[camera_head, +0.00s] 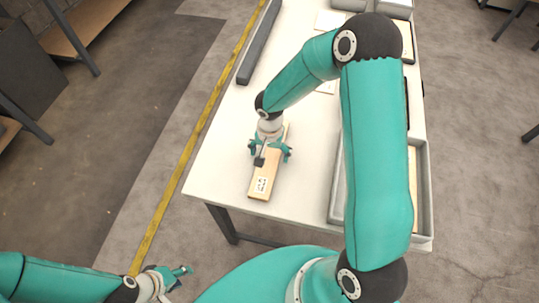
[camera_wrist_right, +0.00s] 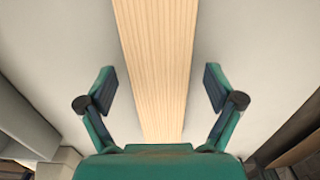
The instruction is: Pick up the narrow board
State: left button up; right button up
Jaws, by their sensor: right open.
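The narrow board (camera_head: 262,184) is pale wood with a black-and-white printed label near its front end. It lies on the white table (camera_head: 222,150), near the table's left front part. My right gripper (camera_head: 268,156) is over the board, its fingers spread to either side. In the right wrist view the board (camera_wrist_right: 157,70) runs up between the two open fingers of the right gripper (camera_wrist_right: 160,90), with a gap on each side. My left gripper (camera_head: 180,278) is at the lower left, away from the table; its finger state is unclear.
A dark grey bar (camera_head: 259,42) lies along the table's left edge. A grey tray (camera_head: 423,190) is at the right, partly hidden by my right arm. Boxes (camera_head: 398,6) stand at the back. A yellow line (camera_head: 176,180) marks the floor left of the table.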

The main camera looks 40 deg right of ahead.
jog(key=c, duration=1.3)
jog(key=shift+c, duration=0.2)
jog(key=shift+r, duration=0.15)
